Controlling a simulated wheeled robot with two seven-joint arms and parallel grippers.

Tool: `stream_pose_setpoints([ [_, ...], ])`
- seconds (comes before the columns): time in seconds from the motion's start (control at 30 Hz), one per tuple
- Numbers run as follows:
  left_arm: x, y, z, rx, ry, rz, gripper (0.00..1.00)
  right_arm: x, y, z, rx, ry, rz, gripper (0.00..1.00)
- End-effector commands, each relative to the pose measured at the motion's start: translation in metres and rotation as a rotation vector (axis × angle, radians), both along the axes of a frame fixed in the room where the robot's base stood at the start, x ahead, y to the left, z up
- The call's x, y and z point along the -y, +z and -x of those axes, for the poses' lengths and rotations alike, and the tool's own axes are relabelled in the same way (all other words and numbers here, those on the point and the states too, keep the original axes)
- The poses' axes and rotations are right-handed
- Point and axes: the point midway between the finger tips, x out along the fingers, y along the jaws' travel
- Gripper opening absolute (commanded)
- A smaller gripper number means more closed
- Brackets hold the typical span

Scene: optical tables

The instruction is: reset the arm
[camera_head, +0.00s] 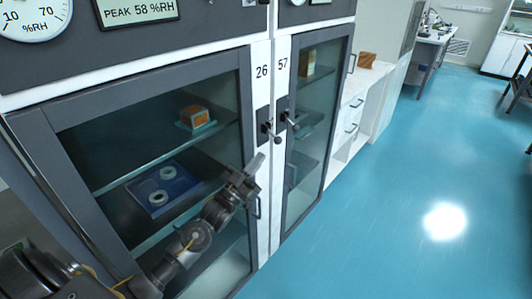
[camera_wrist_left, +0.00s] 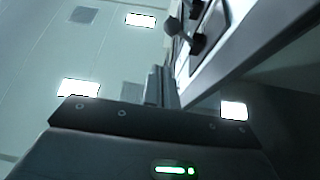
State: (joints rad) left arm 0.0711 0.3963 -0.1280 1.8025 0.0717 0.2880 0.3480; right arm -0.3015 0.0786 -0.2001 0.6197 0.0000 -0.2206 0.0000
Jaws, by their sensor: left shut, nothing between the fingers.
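My left arm comes in from the lower left of the head view, in front of the left glass-doored cabinet (camera_head: 160,75). Its left gripper (camera_head: 254,163) is shut and empty. It is near the cabinet's right edge, below a black latch handle (camera_head: 268,130). I cannot tell whether it touches the door. In the left wrist view the shut fingers (camera_wrist_left: 155,88) point up beside a pale cabinet edge, with a dark knob (camera_wrist_left: 197,42) above them. My right gripper is out of view.
Behind the left glass are an orange box (camera_head: 194,116) and a blue tray (camera_head: 183,194) with two white rings. A second cabinet (camera_head: 318,110), labelled 57, stands to the right. White drawers (camera_head: 350,115) follow. The blue floor (camera_head: 400,190) at right is clear.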

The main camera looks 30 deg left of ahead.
Motion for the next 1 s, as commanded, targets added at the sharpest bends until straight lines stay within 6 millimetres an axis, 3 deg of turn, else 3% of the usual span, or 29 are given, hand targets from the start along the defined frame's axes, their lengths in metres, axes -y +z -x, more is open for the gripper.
stream_pose_setpoints([
  [0.2, -0.003, -0.006, 0.011, 0.001, -0.001, 0.000, 0.00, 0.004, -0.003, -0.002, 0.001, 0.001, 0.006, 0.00],
  [0.77, -0.002, -0.009, 0.011, -0.011, 0.003, 0.000, 0.00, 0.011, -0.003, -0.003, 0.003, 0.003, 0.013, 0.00],
  [0.87, 0.003, -0.023, 0.015, -0.080, 0.022, 0.000, 0.00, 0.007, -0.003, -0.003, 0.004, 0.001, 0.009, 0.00],
  [1.0, 0.016, -0.074, 0.033, -0.335, 0.087, -0.013, 0.00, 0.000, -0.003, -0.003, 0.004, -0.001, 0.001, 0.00],
])
